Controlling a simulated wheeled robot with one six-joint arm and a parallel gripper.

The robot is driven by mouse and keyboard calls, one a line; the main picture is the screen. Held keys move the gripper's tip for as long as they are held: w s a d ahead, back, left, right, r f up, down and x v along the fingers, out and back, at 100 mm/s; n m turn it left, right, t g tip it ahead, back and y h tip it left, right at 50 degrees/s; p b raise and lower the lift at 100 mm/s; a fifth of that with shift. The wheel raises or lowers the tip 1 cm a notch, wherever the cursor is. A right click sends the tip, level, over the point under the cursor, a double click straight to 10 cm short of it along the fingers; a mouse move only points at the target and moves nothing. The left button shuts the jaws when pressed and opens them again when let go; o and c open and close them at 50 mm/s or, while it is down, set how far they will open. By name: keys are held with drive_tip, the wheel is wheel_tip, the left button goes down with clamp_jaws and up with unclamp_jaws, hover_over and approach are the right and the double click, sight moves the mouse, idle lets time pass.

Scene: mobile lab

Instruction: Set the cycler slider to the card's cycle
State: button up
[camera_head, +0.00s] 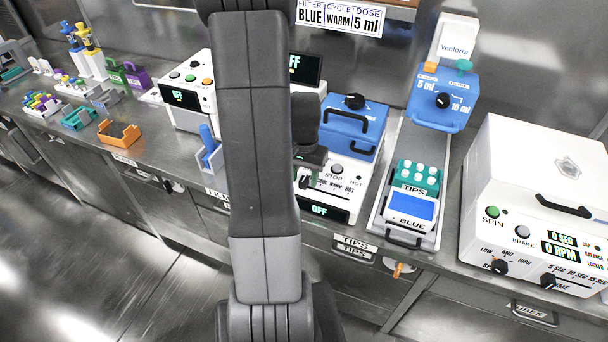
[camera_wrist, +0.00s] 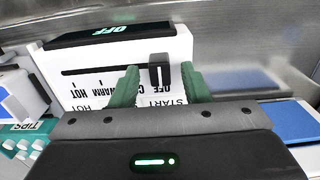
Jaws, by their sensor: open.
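The card (camera_head: 340,16) on the back wall reads FILTER BLUE, CYCLE WARM, DOSE 5 ml. The cycler (camera_head: 355,172) is a white box with a blue lid, and its display (camera_head: 320,211) reads OFF. In the wrist view its front panel appears upside down. The black slider knob (camera_wrist: 160,70) sits at the OFF end of its slot, with the WARM and HOT marks to the left. My gripper (camera_wrist: 160,76) is open. Its green fingers stand on either side of the knob, with a gap on each side. In the head view my arm partly hides the cycler's left side.
A tray with a green tip rack (camera_head: 418,178) and a BLUE label box stands right of the cycler. A blue dispenser (camera_head: 443,97) is behind it. A white centrifuge (camera_head: 540,190) is at the far right. A blue holder (camera_head: 208,150) stands left of my arm.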

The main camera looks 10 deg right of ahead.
clamp_jaws()
drive_tip(key=s+d, duration=0.1)
drive_tip(key=d, duration=0.1)
drive_tip(key=s+d, duration=0.2)
drive_tip(key=s+d+b, duration=0.1)
drive_tip(key=d, duration=0.1)
drive_tip(key=shift+s+d, duration=0.2)
drive_tip(key=shift+d, duration=0.15)
unclamp_jaws()
wheel_tip(320, 180, up, 14)
idle(0.6)
drive_tip(key=shift+f, duration=0.2)
